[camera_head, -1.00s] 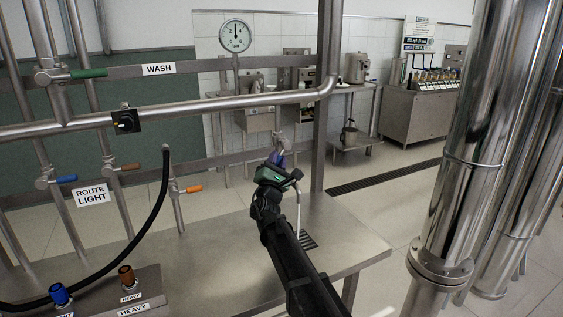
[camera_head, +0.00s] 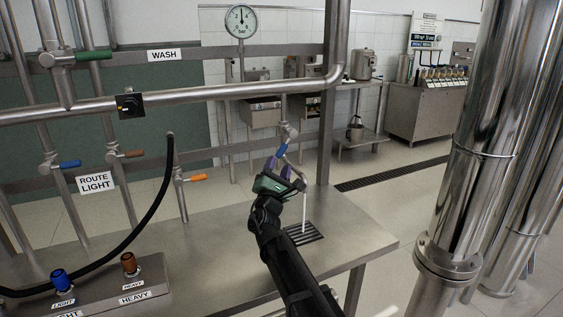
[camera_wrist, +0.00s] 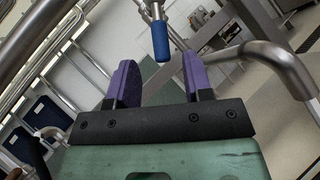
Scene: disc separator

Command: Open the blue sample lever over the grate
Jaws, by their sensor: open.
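The blue sample lever (camera_head: 281,150) hangs slanted below a steel valve above the bench. In the wrist view its blue sleeve (camera_wrist: 160,42) lies ahead of and between the purple fingers, with a gap on both sides. My gripper (camera_head: 279,165) is open and empty, just below the lever; the fingers also show in the wrist view (camera_wrist: 158,65). The slotted grate (camera_head: 304,233) is set in the bench to the right of my arm. A thin white line (camera_head: 304,212), a stream or a tube, drops to it.
A bent steel pipe (camera_wrist: 278,58) passes close on the right in the wrist view. An orange lever (camera_head: 198,178) stands to the left. A block with a blue knob (camera_head: 60,281) and a brown knob sits front left. The steel bench (camera_head: 215,245) is mostly bare.

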